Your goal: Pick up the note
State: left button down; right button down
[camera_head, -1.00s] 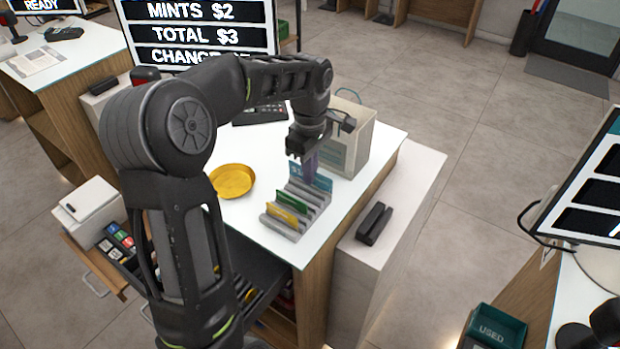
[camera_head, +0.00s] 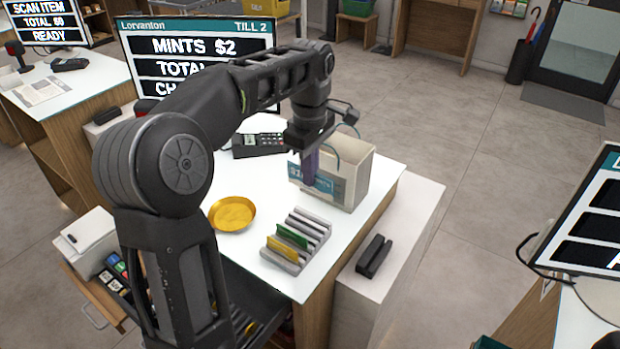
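My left gripper (camera_head: 309,178) is shut on a blue note (camera_head: 297,174) marked with a dollar value, its fingers partly covering it. The note is held upright above the counter, in front of a pale bag (camera_head: 352,180). Below and nearer is a grey slotted rack (camera_head: 319,222). A green note (camera_head: 291,236) and a yellow note (camera_head: 283,251) stand in its slots, and its back slots look empty. My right gripper is not in view.
A yellow round dish (camera_head: 232,214) sits left of the rack on the white counter. A card terminal (camera_head: 260,144) and a till screen (camera_head: 200,45) stand behind. An open drawer (camera_head: 95,290) is at lower left. A black device (camera_head: 374,256) lies on the side ledge.

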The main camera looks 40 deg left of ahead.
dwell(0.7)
pick_arm(q)
jog(key=w+d+f+m+b, duration=0.1)
jog(key=w+d+f+m, duration=0.1)
jog(key=d+f+m, duration=0.6)
jog(key=w+d+f+m+b, duration=0.2)
jog(key=d+f+m, duration=0.6)
jog(key=d+m, duration=0.1)
jog(key=shift+d+m, duration=0.15)
jog(key=shift+m, duration=0.45)
jog(key=shift+f, duration=0.1)
